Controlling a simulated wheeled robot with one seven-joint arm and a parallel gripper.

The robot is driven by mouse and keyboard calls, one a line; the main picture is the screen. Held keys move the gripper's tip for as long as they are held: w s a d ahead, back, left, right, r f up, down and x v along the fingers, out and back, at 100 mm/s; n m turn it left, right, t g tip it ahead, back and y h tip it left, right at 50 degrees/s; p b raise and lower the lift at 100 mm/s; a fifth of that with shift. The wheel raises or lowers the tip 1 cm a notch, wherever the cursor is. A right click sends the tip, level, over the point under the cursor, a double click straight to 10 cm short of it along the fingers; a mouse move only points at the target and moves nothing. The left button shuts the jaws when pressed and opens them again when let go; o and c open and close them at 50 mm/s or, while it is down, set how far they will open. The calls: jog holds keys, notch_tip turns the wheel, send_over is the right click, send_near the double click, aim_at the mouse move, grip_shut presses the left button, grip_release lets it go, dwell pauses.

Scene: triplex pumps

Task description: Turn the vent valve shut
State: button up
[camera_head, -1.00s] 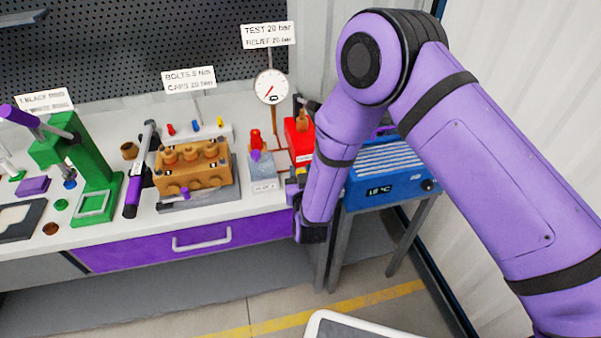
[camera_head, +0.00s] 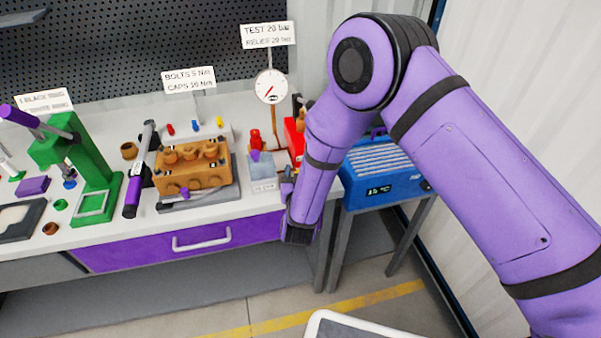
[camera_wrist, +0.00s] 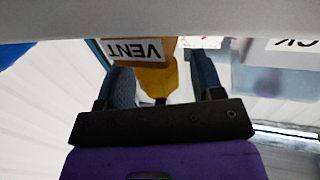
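The yellow vent valve handle (camera_wrist: 157,82) shows in the wrist view, below an upside-down VENT label (camera_wrist: 138,50) on a brown-edged block. My gripper (camera_wrist: 164,66) is open, with one dark finger on each side of the yellow handle. The left finger looks close to the handle; a gap shows between the handle and the right finger. I cannot tell whether either finger touches it. In the head view my gripper is at the bench's right front end, beside the red test pump (camera_head: 294,140). My wrist and forearm hide the valve there.
A pressure gauge (camera_head: 271,87) stands behind the grey block (camera_head: 261,171) with a red part on it. The brown pump body (camera_head: 192,168) is further left. A blue heater-like box (camera_head: 384,178) stands right of my forearm. A purple drawer (camera_head: 180,245) is below the bench top.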

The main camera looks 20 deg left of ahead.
jog(key=v, duration=1)
jog(key=shift+s, duration=0.4)
